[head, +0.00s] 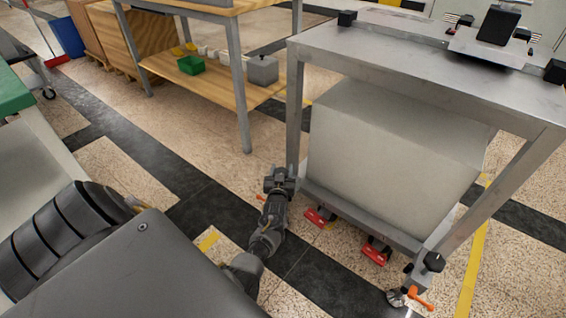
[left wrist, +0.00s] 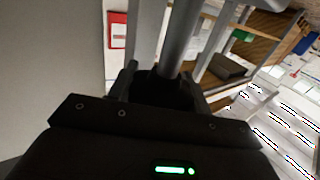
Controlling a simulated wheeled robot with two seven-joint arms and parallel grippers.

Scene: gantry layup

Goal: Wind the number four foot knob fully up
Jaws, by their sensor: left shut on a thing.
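A steel gantry stand (head: 430,75) is at the right in the head view. My left gripper (head: 280,180) is at the foot of its near left leg, shut on a dark foot knob there. In the left wrist view the dark knob (left wrist: 160,88) sits between the two fingers, below a grey round post. The gripper hides most of this knob in the head view, and I cannot read a number on it. Another black foot knob (head: 434,262) stands free at the near right leg, above an orange lever (head: 420,297). My right gripper is not in view.
A large pale block (head: 390,140) fills the space under the stand. Two red parts (head: 318,217) (head: 375,252) jut out low along its front. A wooden workbench (head: 215,85) with a green bin (head: 191,65) stands behind. The floor left of the gripper is clear.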

